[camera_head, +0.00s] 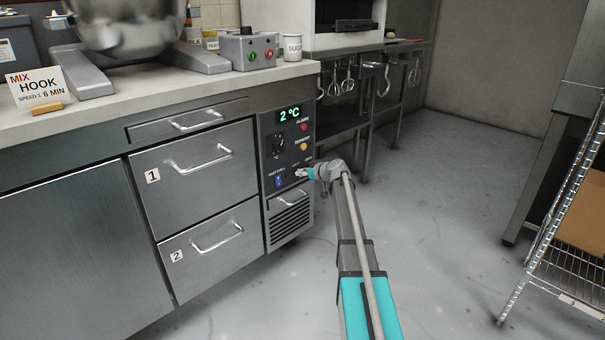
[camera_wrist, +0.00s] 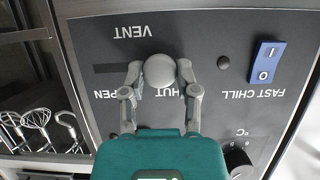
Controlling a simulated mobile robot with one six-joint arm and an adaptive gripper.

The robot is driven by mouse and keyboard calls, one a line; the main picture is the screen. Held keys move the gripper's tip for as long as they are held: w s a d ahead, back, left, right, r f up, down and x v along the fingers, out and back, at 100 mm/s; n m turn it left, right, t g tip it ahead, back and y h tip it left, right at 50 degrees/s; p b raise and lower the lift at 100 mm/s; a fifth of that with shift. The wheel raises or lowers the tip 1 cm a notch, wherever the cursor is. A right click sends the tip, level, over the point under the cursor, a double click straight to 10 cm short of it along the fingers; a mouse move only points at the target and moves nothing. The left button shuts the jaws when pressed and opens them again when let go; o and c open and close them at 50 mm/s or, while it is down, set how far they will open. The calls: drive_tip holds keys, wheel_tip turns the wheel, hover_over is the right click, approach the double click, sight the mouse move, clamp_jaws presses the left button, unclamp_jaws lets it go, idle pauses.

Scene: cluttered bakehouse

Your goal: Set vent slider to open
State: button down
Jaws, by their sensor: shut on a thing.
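The vent slider shows in the wrist view as a pale round knob (camera_wrist: 160,71) on the dark control panel (camera_wrist: 225,115). The panel's lettering appears upside down there, with the VENT label above the knob, the OPEN label to the left and the SHUT label just below and right. The knob stands between the two labels, nearer SHUT. My gripper (camera_wrist: 160,75) has its two grey fingers closed on the knob's sides. In the head view my gripper (camera_head: 302,172) is at the panel's right side and hides the slider.
In the wrist view, a blue FAST CHILL rocker switch (camera_wrist: 266,62) and a dark dial (camera_wrist: 238,160) are to the right. Hanging whisks (camera_wrist: 38,125) are beyond the panel's edge.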

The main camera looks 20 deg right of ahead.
drive_tip(key=shift+w+d, duration=0.3)
drive_tip(key=shift+d, duration=0.55)
drive_tip(key=shift+w+d, duration=0.35)
drive_tip(key=shift+d, duration=0.55)
drive_tip(key=shift+w+d, duration=0.3)
drive_tip(key=shift+d, duration=0.55)
drive_tip(key=shift+c, duration=1.8)
unclamp_jaws()
drive_tip(key=shift+a, duration=0.1)
drive_tip(key=shift+s, duration=0.15)
